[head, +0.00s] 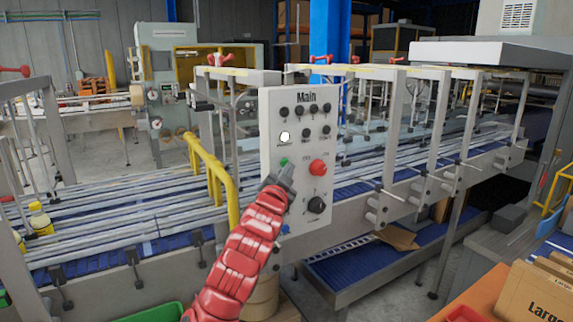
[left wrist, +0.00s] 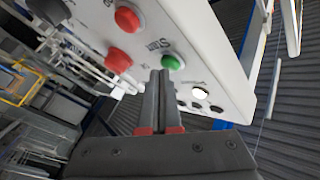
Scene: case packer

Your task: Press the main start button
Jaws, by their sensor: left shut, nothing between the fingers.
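The white control panel (head: 270,110) headed "Main" stands upright in the middle of the head view. Its green button (head: 284,161) sits on the left side of the panel; in the left wrist view the green button (left wrist: 173,62) has a small label beside it that seems to read "Start". My left gripper (head: 282,172) is shut and empty, its tips just below the green button in the head view. In the left wrist view the shut fingertips (left wrist: 161,74) are right beside the button. I cannot tell whether they touch it. My right gripper is out of view.
A red knob (head: 318,167), a black dial (head: 316,205) and a lit white button (head: 285,136) are near on the same panel. A yellow rail (head: 229,190) stands left of it. The conveyor (head: 120,220) runs behind. Cardboard boxes (head: 535,295) are at lower right.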

